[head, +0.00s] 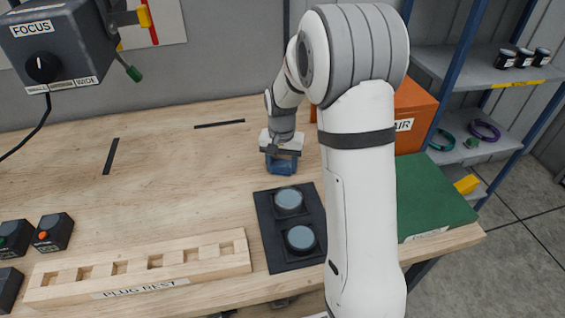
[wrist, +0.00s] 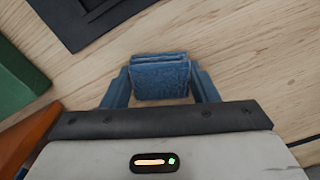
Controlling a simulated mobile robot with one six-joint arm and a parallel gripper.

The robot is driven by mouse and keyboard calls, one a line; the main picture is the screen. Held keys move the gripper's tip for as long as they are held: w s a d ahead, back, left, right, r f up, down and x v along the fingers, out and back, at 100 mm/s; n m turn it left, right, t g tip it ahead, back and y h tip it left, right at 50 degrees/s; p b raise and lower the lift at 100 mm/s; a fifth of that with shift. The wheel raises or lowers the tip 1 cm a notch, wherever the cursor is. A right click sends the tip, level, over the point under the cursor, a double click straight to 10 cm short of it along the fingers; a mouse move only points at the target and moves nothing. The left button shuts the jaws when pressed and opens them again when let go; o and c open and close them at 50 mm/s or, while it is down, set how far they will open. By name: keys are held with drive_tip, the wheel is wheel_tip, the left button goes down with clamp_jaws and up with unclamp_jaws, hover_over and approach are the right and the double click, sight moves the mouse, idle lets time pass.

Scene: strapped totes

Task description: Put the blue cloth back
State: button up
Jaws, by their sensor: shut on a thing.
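The blue cloth (wrist: 160,80) is folded and sits between the two blue fingers of my gripper (wrist: 160,88) in the wrist view. My gripper is shut on it. In the head view my gripper (head: 283,160) points down over the wooden table, behind the dark pad, with the blue cloth (head: 281,168) at its fingertips. I cannot tell whether the cloth touches the table.
A dark pad (head: 262,208) with two round grey-blue discs lies just in front. A green mat (head: 430,195) and an orange box (head: 412,107) are at right, partly behind my arm. A wooden plug rest (head: 215,257) lies front left. The table's left middle is mostly clear.

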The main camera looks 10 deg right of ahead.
sight(282, 164)
drive_tip(key=shift+s, duration=0.1)
drive_tip(key=shift+f, duration=0.15)
drive_tip(key=o, duration=1.1)
wheel_tip(282, 164, up, 12)
drive_tip(key=s+n+t, duration=0.1)
drive_tip(key=s, duration=0.7)
drive_tip(key=s+r+n+t, duration=0.1)
drive_tip(key=s+n, duration=0.1)
drive_tip(key=s, duration=0.6)
drive_tip(key=s+n, duration=0.1)
drive_tip(key=s, duration=0.7)
drive_tip(key=shift+s+d+r+n+t, duration=0.2)
drive_tip(key=shift+s+d+n+t, duration=0.1)
drive_tip(key=shift+s+t, duration=0.1)
